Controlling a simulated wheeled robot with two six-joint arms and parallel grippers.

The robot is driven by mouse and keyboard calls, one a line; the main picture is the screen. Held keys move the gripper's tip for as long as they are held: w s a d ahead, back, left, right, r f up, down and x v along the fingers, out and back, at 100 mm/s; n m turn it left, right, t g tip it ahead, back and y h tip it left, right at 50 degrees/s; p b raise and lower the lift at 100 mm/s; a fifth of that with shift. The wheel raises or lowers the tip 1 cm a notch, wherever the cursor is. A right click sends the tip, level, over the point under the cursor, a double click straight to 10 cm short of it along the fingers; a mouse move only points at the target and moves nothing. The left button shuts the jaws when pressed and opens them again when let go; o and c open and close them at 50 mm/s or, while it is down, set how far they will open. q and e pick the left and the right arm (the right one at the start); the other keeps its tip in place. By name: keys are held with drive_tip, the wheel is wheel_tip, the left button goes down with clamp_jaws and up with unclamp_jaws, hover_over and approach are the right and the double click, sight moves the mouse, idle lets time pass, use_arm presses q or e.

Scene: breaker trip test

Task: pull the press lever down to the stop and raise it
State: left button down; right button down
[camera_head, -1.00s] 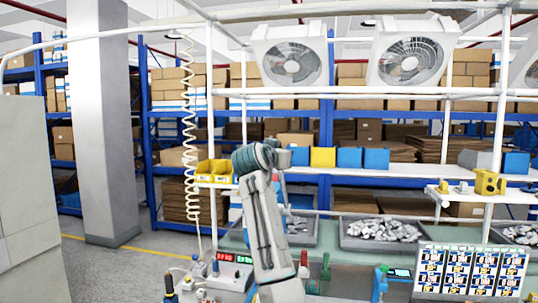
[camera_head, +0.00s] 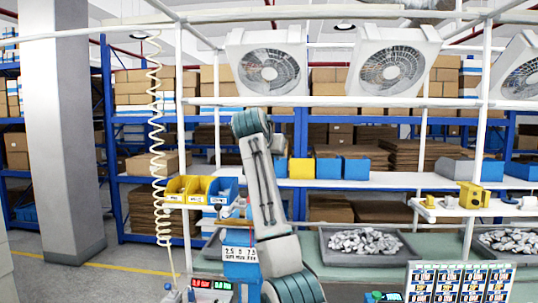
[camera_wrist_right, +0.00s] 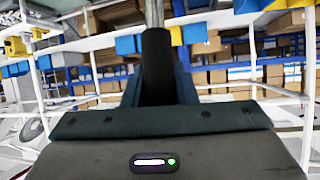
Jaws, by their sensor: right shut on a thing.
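My right arm rises through the middle of the head view and bends over at its elbow. Its gripper (camera_wrist_right: 158,88) shows in the right wrist view, shut around a black cylindrical lever grip (camera_wrist_right: 157,62). A bare metal rod (camera_wrist_right: 154,12) extends from the grip's far end. In the head view, a blue body with a white number scale (camera_head: 240,270) stands just left of my forearm; it appears to be the press. The arm partly covers it, and the lever and right fingertips cannot be made out clearly there. My left gripper is not in view.
A unit with red displays (camera_head: 211,284) sits left of the blue body. Yellow bins (camera_head: 188,190) are behind it. A grey tray of metal parts (camera_head: 325,253) and a card panel (camera_head: 462,283) lie to the right. A coiled hose (camera_head: 157,150) hangs at left.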

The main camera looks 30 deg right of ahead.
drive_tip(key=c, duration=1.6)
unclamp_jaws()
drive_tip(key=o, duration=0.4)
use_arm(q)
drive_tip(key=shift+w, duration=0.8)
use_arm(e)
drive_tip(key=shift+o, duration=0.2)
drive_tip(key=shift+w, duration=0.1)
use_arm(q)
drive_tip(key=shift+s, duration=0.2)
use_arm(e)
drive_tip(key=shift+s+a+b, duration=0.2)
drive_tip(key=shift+s+b, duration=0.1)
drive_tip(key=shift+b, duration=0.1)
use_arm(q)
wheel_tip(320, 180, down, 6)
drive_tip(key=b, duration=0.5)
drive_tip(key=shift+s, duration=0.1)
use_arm(e)
drive_tip(key=v, duration=1)
